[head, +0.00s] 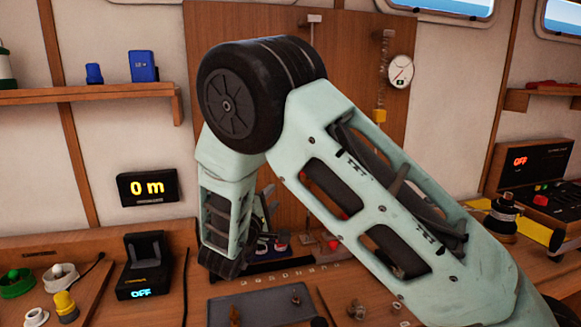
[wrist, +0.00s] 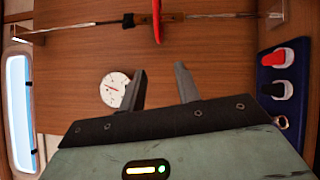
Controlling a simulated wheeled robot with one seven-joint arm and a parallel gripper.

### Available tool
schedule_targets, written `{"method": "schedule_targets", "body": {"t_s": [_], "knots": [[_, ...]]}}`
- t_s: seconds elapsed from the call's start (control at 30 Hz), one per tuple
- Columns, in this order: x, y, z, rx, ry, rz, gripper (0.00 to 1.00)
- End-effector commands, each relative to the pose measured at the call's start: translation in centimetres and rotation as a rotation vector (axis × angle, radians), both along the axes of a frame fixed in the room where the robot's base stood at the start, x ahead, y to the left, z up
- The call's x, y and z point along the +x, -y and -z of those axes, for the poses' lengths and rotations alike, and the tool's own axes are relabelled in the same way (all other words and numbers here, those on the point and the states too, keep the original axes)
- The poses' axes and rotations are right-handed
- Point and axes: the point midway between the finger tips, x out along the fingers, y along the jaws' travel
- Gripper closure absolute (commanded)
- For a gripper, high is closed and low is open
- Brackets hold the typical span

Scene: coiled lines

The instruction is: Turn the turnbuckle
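In the wrist view a thin rod runs across the top between two metal end brackets, with a black sleeve and a wooden-brown section. A red bar (wrist: 157,20) crosses this rod, apparently the turnbuckle's (wrist: 172,17) handle; its upper end is cut off by the frame. My gripper (wrist: 160,82) is open and empty, its dark fingers apart and short of the rod, not touching it. In the head view my arm hides most of the rod; the upper bracket (head: 313,19) and lower bracket (head: 307,238) show. My gripper (head: 267,205) is partly visible beside my wrist.
A round white gauge (wrist: 115,88) sits on the wooden board, partly behind a finger.

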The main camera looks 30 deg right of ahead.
Motion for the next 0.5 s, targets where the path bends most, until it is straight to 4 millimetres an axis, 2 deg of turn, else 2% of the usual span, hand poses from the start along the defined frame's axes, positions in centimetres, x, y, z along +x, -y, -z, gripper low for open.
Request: {"method": "schedule_targets", "body": {"t_s": [0.17,0.5], "knots": [[0.8,1.3,-0.4,-0.016,-0.001,0.012,0.67],[4.9,6.7,-1.2,-0.014,0.0,0.012,0.67]]}}
